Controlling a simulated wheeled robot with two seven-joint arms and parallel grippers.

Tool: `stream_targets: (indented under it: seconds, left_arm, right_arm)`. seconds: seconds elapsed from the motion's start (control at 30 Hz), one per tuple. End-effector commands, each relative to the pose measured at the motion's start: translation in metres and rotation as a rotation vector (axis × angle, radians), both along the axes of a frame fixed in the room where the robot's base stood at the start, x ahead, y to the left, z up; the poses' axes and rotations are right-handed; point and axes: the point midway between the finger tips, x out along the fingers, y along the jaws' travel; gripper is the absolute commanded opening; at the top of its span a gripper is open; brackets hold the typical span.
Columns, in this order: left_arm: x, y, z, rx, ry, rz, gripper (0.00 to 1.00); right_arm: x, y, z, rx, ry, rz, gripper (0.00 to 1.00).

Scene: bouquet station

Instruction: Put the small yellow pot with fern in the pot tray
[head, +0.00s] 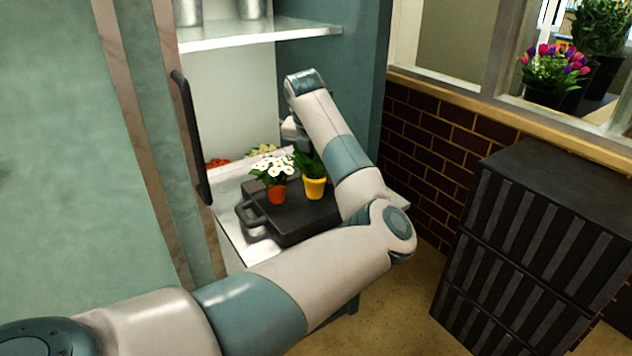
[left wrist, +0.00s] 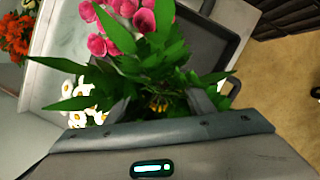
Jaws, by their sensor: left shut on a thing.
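The small yellow pot (head: 314,188) with green fern leaves (head: 308,160) appears upright over the black pot tray (head: 262,208) in the head view. I cannot tell whether its base touches the tray. My left gripper (head: 296,132) comes down from behind the plant, partly hidden by leaves and my arm. In the left wrist view, my left gripper (left wrist: 160,103) is shut around the plant, whose leaves (left wrist: 150,70) spread over the fingers and hide the pot. My right gripper is in neither view.
Pink roses (left wrist: 125,20) show in the left wrist view. Red and orange flowers lie at the back left. A shelf (head: 255,36) hangs above; black crates (head: 540,240) stand right.

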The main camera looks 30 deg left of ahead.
Motion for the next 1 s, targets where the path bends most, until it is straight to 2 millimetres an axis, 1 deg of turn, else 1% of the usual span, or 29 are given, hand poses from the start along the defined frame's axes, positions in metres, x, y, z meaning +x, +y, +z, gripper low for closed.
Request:
stream_targets:
  seconds: [0.1, 0.17, 0.3, 0.77, 0.8, 0.87, 1.0]
  left_arm:
    - [0.0, 0.0, -0.011, 0.0, 0.001, -0.001, 0.12]
    - [-0.001, 0.0, -0.018, 0.001, 0.001, -0.001, 0.12]
    - [0.0, 0.0, -0.033, 0.0, 0.0, -0.001, 0.12]
    - [0.0, 0.0, -0.039, 0.0, -0.002, 0.0, 0.12]
    - [0.0, 0.0, -0.04, 0.0, -0.001, 0.0, 0.52]
    - [0.0, 0.0, -0.039, 0.0, 0.0, 0.0, 0.66]
    - [0.0, 0.0, -0.039, 0.0, 0.0, 0.0, 0.66]
  right_arm:
    - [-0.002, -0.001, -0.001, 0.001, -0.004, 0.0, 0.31]
    - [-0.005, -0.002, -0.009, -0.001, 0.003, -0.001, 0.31]
    - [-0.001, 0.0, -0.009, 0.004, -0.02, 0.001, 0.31]
    - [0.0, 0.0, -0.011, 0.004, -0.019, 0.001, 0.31]
    - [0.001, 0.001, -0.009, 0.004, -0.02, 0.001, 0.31]
    - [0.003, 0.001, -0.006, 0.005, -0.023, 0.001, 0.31]
    - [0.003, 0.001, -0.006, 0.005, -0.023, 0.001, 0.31]
